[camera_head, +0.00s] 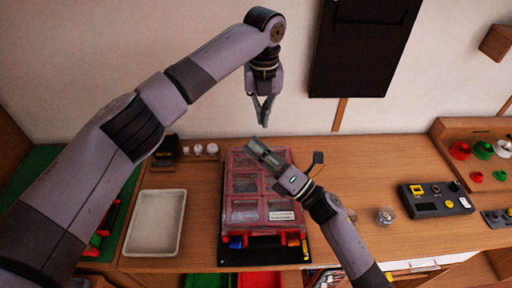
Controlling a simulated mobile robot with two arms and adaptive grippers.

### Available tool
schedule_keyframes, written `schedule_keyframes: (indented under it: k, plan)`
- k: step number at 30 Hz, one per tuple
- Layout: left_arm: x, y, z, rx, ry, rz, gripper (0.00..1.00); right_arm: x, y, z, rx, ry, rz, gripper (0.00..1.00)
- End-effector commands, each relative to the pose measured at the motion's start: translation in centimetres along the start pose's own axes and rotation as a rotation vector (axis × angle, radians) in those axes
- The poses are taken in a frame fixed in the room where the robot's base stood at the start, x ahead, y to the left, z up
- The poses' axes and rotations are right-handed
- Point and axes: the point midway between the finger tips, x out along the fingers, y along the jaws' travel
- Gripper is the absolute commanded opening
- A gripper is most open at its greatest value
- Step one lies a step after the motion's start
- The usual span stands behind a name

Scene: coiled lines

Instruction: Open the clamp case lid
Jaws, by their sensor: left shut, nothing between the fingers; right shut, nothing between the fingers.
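The clamp case (245,210) sits on a dark mat (262,256) at the middle of the wooden table. Its reddish lid with clear windows lies down over the case. Blue and yellow pieces show at its front edge. My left gripper (264,122) is shut and empty, pointing down above the back edge of the case, against the wall in the picture. My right gripper (250,146) is shut and empty, and its fingers overlap the upper part of the lid in view. I cannot tell whether they touch the lid.
A white tray (155,223) lies left of the case. Small white items (199,150) stand behind it. A grey control box (434,199) sits on the right, with a wooden rack (455,139) of red and green parts.

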Motion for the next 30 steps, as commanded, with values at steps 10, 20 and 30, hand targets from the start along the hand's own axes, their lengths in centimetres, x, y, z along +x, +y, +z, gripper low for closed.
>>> schedule_keyframes:
  k: [10, 20, 30]
  plan:
    - [0.0, 0.0, 0.0, 0.0, 0.0, 0.0, 0.0, -0.01, -0.01, 0.0, 0.0, 0.0, 0.0, 0.0]
    - [0.0, 0.0, 0.0, 0.0, 0.0, 0.0, 0.16, 0.0, -0.01, 0.01, 0.0, 0.0, 0.0, 0.0]
    - [0.0, 0.0, 0.0, 0.0, 0.0, 0.0, 0.39, 0.0, 0.0, 0.01, 0.0, 0.0, 0.0, 0.0]
